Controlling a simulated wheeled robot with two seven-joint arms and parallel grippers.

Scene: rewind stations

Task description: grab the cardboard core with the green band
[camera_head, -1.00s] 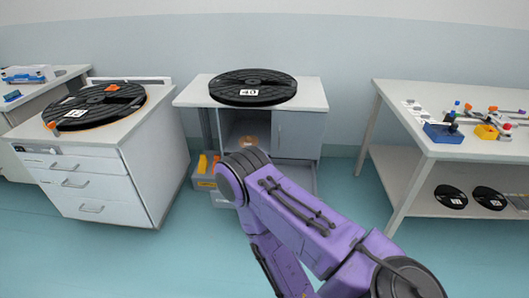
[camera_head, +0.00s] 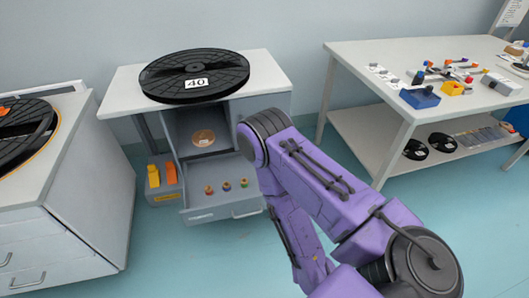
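Three small cores stand in the pulled-out grey drawer (camera_head: 222,214) of the middle station: a left one (camera_head: 209,190), a middle one (camera_head: 227,185) and a right one (camera_head: 244,183). They have tan parts and coloured bands. They are too small for me to tell surely which band is green. My purple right arm reaches in from the lower right, and its elbow stands just right of the drawer. Its gripper is out of view. My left arm and gripper are not in view.
A black reel marked 40 (camera_head: 195,76) lies on the middle station's top. A tan roll (camera_head: 203,138) sits in its open shelf, and yellow and orange bins (camera_head: 162,174) stand beside the drawer. A white table (camera_head: 375,62) with tools is at right. Floor in front is clear.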

